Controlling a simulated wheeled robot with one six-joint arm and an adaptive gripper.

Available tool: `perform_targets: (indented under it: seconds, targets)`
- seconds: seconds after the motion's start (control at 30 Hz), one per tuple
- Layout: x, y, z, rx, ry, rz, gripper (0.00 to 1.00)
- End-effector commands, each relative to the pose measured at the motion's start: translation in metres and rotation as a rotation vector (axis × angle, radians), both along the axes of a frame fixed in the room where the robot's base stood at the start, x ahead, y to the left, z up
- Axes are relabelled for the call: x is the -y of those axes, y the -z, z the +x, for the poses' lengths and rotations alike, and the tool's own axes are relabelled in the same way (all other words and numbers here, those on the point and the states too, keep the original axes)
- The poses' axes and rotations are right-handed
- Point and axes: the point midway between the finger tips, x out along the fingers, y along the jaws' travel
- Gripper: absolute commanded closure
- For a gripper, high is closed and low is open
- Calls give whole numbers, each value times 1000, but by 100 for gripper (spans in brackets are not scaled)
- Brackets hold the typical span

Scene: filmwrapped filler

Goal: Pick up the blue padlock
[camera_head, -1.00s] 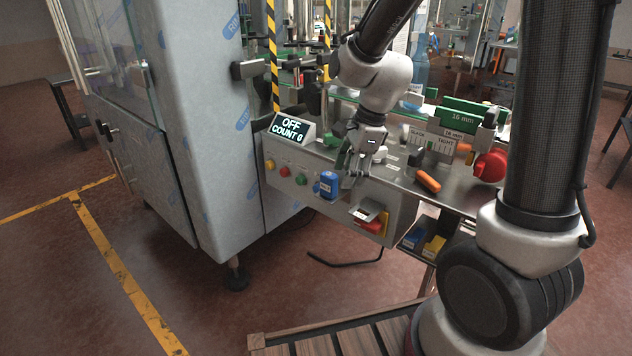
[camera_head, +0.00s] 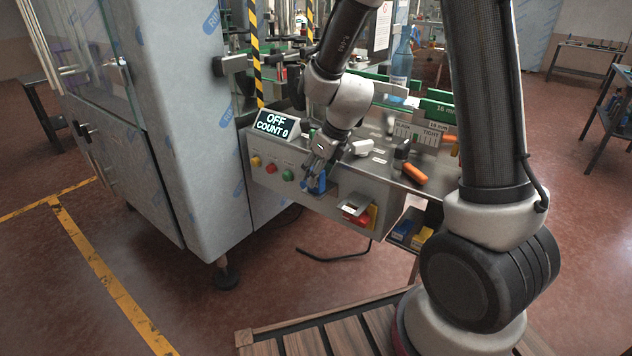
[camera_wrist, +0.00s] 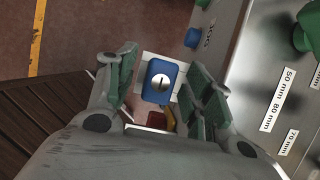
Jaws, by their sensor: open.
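The blue padlock (camera_wrist: 160,82) is between the two green-padded fingers of my gripper (camera_wrist: 157,70) in the wrist view. A round metal keyhole face shows on it, and a white plate lies around its edges. In the head view the padlock (camera_head: 320,184) is at the front panel of the machine, partly hidden by my gripper (camera_head: 314,175). The fingers are open, with a gap between the padlock and the left finger. The right finger is closer to it; I cannot tell if it touches.
A sign reading OFF, COUNT 0 (camera_head: 272,124) stands left of my gripper. Yellow, red and green buttons (camera_head: 288,174) line the panel. A red and yellow part (camera_head: 360,213) juts out right of the padlock. An orange handle (camera_head: 414,173) lies on the metal top.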

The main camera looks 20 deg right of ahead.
Motion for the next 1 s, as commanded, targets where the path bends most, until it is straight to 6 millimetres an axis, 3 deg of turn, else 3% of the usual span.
perform_targets:
  seconds: [0.27, 0.57, 0.83, 1.0]
  targets:
    - [-1, 4, 2, 0, 0, 0, 48]
    - [-1, 4, 1, 0, 0, 0, 100]
    - [-1, 2, 2, 2, -1, 1, 100]
    - [-2, -20, 2, 6, -3, 2, 100]
